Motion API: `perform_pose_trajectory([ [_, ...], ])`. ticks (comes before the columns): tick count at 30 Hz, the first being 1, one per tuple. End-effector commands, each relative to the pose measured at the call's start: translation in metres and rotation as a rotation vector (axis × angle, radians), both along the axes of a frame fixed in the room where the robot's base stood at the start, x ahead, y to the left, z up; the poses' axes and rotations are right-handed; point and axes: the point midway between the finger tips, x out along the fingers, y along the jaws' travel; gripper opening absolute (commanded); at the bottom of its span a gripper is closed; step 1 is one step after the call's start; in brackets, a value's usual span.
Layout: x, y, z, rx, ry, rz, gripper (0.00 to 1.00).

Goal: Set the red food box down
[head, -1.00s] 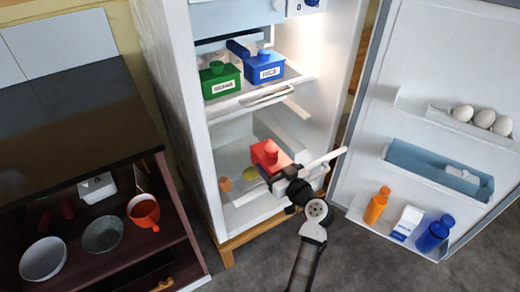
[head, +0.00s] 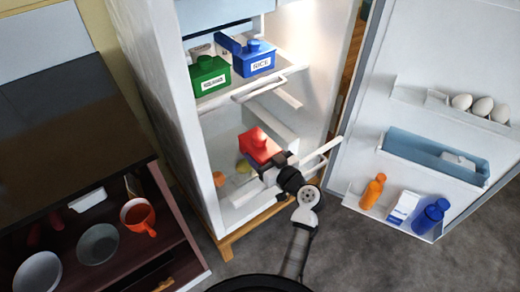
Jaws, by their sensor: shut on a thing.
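The red food box (head: 258,147) is in the lower part of the open fridge, with its round red knob on top. My gripper (head: 268,171) reaches in from the front right and is shut on the red food box. The gripper covers the box's front lower side, so I cannot tell whether the box touches the surface under it.
A green box (head: 209,74) and a blue box marked RICE (head: 260,59) stand on the upper shelf (head: 225,97). An orange round item (head: 218,179) lies left of the red box. The open fridge door (head: 430,120) holds eggs and bottles.

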Motion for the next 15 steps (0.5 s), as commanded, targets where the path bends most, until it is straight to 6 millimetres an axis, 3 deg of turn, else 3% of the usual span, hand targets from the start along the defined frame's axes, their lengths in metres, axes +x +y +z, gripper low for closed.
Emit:
perform_pose_trajectory([
  [7,0.0002,0.0004,-0.0034,0.000,-0.003,0.000,0.35],
  [8,0.0001,0.0004,-0.0032,-0.001,-0.001,0.001,0.70],
  [12,0.0002,0.0005,-0.0027,0.000,0.000,0.001,0.88],
  [15,0.0002,0.0005,-0.0027,0.000,0.000,0.001,0.89],
])
